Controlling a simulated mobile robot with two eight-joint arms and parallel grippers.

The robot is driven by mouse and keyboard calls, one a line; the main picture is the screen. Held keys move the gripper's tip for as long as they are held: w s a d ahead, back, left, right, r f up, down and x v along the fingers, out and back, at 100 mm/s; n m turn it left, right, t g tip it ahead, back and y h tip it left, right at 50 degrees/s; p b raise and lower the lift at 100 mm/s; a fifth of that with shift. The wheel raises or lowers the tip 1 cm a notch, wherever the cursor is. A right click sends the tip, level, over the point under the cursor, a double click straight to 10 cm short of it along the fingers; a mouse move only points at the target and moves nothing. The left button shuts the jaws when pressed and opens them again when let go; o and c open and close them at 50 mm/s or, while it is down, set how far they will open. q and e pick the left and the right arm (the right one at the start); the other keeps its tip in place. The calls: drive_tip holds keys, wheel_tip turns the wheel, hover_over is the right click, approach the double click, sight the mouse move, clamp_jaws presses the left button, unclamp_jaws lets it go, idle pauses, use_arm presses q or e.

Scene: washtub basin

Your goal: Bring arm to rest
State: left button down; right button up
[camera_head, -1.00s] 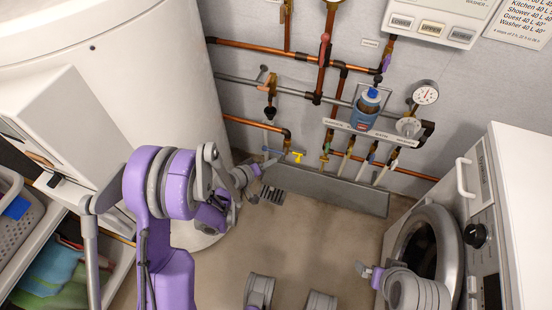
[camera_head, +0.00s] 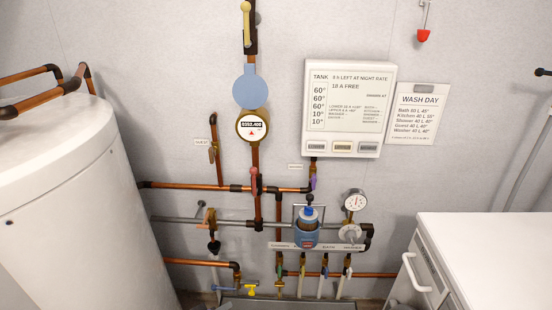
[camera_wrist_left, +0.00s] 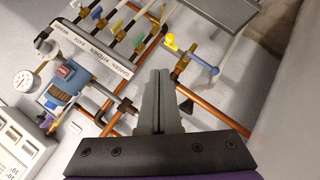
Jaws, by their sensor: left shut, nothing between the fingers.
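My left gripper (camera_wrist_left: 160,76) shows in the left wrist view, at the bottom middle. Its two fingers are together and hold nothing. Behind the fingers are copper pipes (camera_wrist_left: 205,112) and a row of valves, seen tilted; the fingers look apart from them, though the distance is hard to tell. No part of either arm shows in the head view now. My right gripper is in neither view.
The wall carries pipes (camera_head: 190,186), a blue pump (camera_head: 307,232), a gauge (camera_head: 355,200) and a tank panel (camera_head: 346,108). A white tank (camera_head: 75,210) stands at the left, a white machine (camera_head: 490,255) at the right. A grey trough (camera_wrist_left: 218,14) also shows in the wrist view.

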use_arm(q)
drive_tip(key=s+a+r+m+g+y, duration=0.15)
drive_tip(key=s+r, duration=0.25)
drive_tip(key=s, duration=0.9)
drive_tip(key=s+a+r+m+g+y, duration=0.1)
drive_tip(key=s+r+m+g+y, duration=0.25)
drive_tip(key=s, duration=0.95)
wheel_tip(320, 180, up, 23)
drive_tip(key=w+t+p, duration=0.1)
drive_tip(key=w+p, duration=0.1)
drive_tip(key=p, duration=1.7)
drive_tip(key=shift+w+d+f, duration=0.2)
drive_tip(key=shift+d, duration=0.05)
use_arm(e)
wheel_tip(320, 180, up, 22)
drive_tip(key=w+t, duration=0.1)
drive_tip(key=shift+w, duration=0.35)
use_arm(q)
drive_tip(key=shift+s, duration=0.15)
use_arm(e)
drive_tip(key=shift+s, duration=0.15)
